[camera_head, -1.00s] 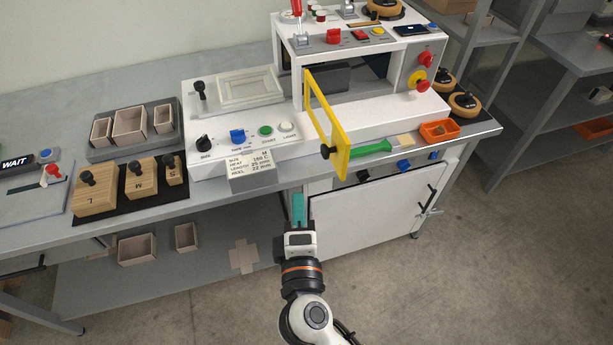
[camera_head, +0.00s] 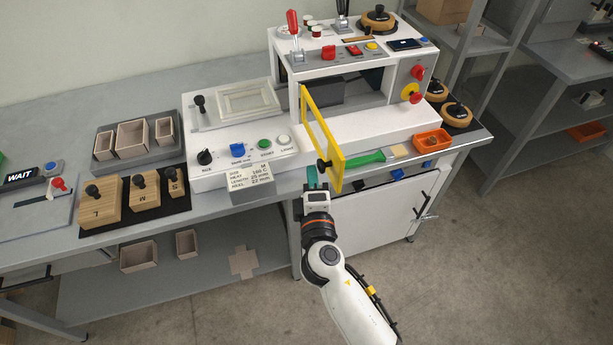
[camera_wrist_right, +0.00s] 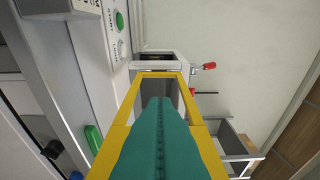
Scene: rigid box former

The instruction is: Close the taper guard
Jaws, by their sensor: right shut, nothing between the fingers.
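The taper guard is a yellow frame (camera_head: 322,138) that stands swung out from the white machine's opening (camera_head: 350,90), so the guard is open. A black knob (camera_head: 324,166) sits near its lower outer end. My right gripper (camera_head: 312,174) has teal fingers that are shut and empty, just left of the guard's outer end and close to the knob. Whether it touches the guard cannot be told. In the right wrist view the teal fingers (camera_wrist_right: 160,135) lie in front of the yellow frame (camera_wrist_right: 207,150). My left gripper is not in view.
The white machine's front panel has a black dial (camera_head: 205,157), a blue knob (camera_head: 237,150) and a green button (camera_head: 264,143). A green-handled tool (camera_head: 365,159) and an orange bin (camera_head: 432,141) lie right of the guard. A label block (camera_head: 250,179) is left of my gripper.

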